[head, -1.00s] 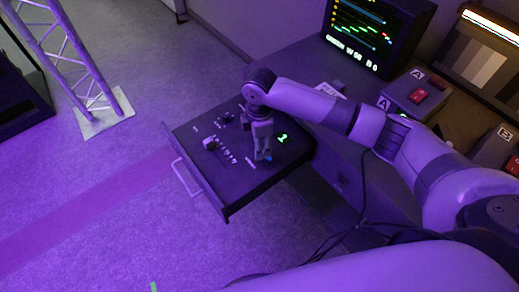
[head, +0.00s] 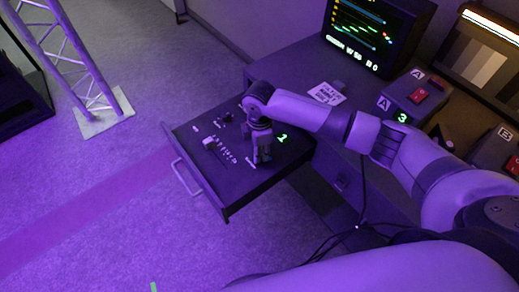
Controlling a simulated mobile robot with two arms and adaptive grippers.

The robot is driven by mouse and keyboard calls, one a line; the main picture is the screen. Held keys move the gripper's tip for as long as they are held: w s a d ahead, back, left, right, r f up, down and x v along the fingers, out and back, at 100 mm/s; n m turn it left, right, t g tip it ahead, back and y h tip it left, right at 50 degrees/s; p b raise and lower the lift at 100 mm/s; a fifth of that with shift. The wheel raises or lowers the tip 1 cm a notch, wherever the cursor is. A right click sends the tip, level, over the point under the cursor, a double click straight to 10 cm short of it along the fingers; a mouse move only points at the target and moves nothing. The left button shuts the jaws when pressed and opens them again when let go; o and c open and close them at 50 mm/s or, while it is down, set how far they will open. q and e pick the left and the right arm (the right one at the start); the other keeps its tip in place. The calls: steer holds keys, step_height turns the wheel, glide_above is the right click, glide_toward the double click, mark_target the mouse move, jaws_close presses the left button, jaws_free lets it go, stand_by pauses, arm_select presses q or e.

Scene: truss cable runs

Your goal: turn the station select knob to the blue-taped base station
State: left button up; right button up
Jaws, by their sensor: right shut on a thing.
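A dark control panel lies in a pulled-out drawer (head: 228,190) of the desk. The panel has small knobs and switches on its left part, one of them a pale-capped control (head: 210,143). My right gripper (head: 262,160) points down at the panel just left of that digit. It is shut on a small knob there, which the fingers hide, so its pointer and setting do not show. No blue-taped base station can be made out. My left gripper is out of view.
A monitor (head: 377,32) with coloured traces stands on the desk. Box A (head: 415,92) with a red button and a green "3" (head: 402,118) are behind my right arm. A paper note (head: 327,93) lies nearby. A truss (head: 78,60) stands at left; the floor between is clear.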

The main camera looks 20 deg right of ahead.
jaws_close()
steer(key=shift+r+p, duration=0.15)
steer(key=shift+p, duration=0.4)
steer(key=m+p, duration=0.8)
steer(key=p, duration=0.1)
steer(key=shift+a+r+m, duration=0.1)
steer(key=shift+m, duration=0.2)
steer(key=m+p, duration=0.3)
steer(key=shift+s+m, duration=0.1)
steer(key=shift+m, duration=0.2)
steer(key=m+p, duration=0.1)
steer(key=m, duration=0.1)
steer(key=shift+m+p, duration=0.3)
steer(key=shift+p, duration=0.1)
steer(key=m+p, duration=0.2)
steer(key=m, duration=0.2)
steer(key=shift+m, duration=0.4)
steer(key=shift+f, duration=0.2)
